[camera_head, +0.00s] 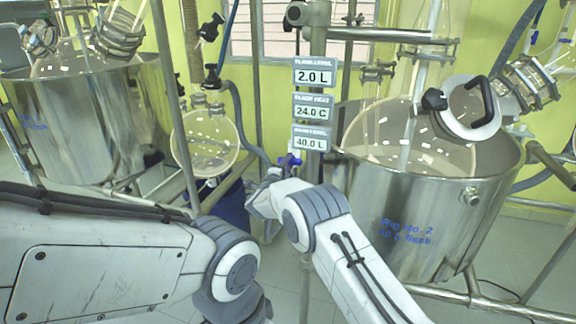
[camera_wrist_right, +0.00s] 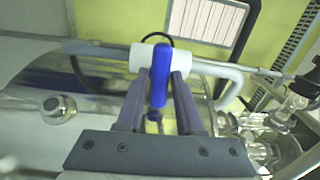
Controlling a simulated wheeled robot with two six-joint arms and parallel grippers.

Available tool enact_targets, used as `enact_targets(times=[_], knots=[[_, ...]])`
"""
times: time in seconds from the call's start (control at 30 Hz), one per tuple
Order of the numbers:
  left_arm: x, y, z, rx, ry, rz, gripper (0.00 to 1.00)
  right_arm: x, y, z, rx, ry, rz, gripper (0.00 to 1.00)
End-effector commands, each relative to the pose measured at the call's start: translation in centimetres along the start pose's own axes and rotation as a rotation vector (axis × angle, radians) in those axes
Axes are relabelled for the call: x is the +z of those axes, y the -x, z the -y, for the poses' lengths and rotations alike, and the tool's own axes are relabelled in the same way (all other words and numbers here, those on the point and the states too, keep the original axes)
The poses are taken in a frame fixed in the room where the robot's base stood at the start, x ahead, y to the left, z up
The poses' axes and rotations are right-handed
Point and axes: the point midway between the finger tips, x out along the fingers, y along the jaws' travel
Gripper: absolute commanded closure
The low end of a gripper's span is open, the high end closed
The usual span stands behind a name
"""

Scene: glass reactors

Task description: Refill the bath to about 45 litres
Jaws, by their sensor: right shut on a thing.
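The steel bath (camera_head: 430,210), marked as rig no. 2, stands at the right in the head view with a large glass flask (camera_head: 400,135) in it. The lowest sign on the post, the bath level display (camera_head: 311,139), reads 40.0 L. A blue valve handle (camera_head: 290,161) sits by the post below the signs. My right gripper (camera_head: 277,175) is at this handle. In the right wrist view, the right gripper (camera_wrist_right: 160,85) has its two fingers on either side of the blue handle (camera_wrist_right: 159,62), shut on it, against a white pipe (camera_wrist_right: 205,66). My left gripper is out of view.
The displays above read 2.0 L (camera_head: 314,73) and 24.0 C (camera_head: 313,107). Another steel bath (camera_head: 85,115) stands at the left. A round glass vessel (camera_head: 206,142) hangs between the rigs. Upright posts and pipes crowd the space around my right gripper.

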Motion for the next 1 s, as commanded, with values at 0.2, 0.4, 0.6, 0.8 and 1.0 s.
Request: enact_targets(times=[0.2,0.4,0.6,0.8,1.0], knots=[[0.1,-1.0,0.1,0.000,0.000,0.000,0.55,0.0,0.0,-0.3,0.001,0.148,0.000,1.00],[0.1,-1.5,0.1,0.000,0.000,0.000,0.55,0.0,0.0,-0.2,0.001,0.334,0.000,1.00],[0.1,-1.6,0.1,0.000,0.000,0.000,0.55,0.0,0.1,-0.1,0.002,0.524,0.001,1.00],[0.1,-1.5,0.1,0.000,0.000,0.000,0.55,0.0,0.1,-0.1,0.002,0.698,0.002,1.00],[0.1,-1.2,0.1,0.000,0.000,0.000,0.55,0.1,0.1,-0.1,0.002,0.836,0.002,1.00]])
